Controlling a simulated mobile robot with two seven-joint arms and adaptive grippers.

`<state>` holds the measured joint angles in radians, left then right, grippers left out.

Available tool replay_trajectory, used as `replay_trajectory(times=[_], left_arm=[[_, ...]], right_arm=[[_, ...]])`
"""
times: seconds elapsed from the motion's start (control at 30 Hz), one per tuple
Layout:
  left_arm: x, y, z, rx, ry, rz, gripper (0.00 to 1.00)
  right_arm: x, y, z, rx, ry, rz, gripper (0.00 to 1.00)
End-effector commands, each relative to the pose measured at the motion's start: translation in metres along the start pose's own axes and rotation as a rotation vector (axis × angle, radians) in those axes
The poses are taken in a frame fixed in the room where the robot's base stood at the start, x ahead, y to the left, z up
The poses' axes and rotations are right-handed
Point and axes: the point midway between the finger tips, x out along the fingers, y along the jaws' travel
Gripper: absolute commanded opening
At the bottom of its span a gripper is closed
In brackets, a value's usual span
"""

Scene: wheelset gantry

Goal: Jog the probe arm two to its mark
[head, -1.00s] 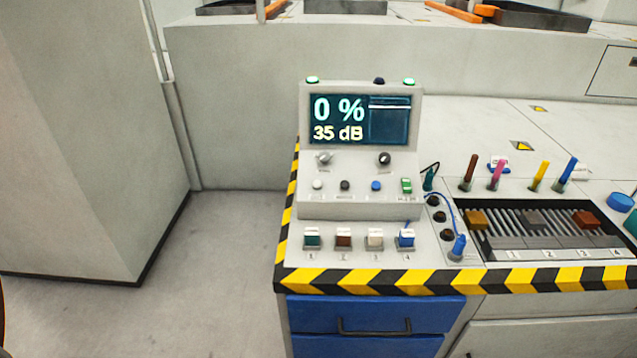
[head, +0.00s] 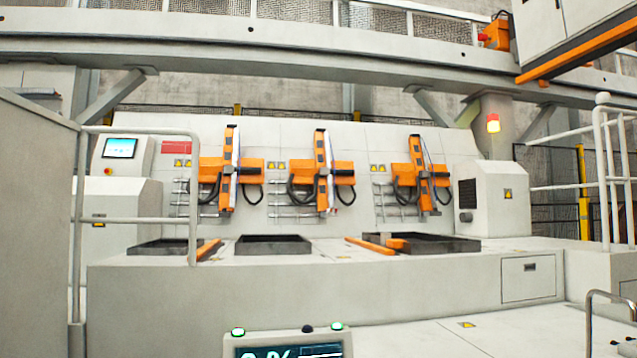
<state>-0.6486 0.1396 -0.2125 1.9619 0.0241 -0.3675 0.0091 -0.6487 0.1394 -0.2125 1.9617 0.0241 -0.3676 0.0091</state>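Three orange probe arms hang upright on the pale back wall of the gantry in the head view: a left one (head: 229,172), a middle one (head: 322,172) and a right one (head: 421,176). I cannot read any number on them, and no mark for the middle arm is clear. The top of the control console (head: 270,339) shows at the bottom edge, with two lit green lamps and a dark one between them. Its screen is mostly cut off, and its buttons and knobs are out of view. Neither of my grippers is in view.
A long grey plinth (head: 400,295) with dark recessed trays stands between the console and the probe arms. White railings (head: 193,205) stand at the left, others at the right. A small teal screen (head: 120,148) and a lit beacon (head: 493,124) are at the back.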

Motion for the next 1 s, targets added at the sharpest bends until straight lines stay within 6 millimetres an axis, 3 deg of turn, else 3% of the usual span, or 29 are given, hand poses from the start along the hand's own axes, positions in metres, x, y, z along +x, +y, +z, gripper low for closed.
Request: replay_trajectory(times=[0.13,0.27,0.3,1.0], left_arm=[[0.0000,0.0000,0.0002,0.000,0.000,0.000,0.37],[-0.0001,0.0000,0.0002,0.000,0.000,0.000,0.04],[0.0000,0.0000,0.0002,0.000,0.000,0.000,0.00],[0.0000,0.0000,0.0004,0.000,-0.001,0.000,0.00]], right_arm=[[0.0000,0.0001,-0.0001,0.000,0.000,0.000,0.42],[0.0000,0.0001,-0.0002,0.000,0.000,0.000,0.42],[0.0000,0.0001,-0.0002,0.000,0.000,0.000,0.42],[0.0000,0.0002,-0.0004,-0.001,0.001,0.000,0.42]])
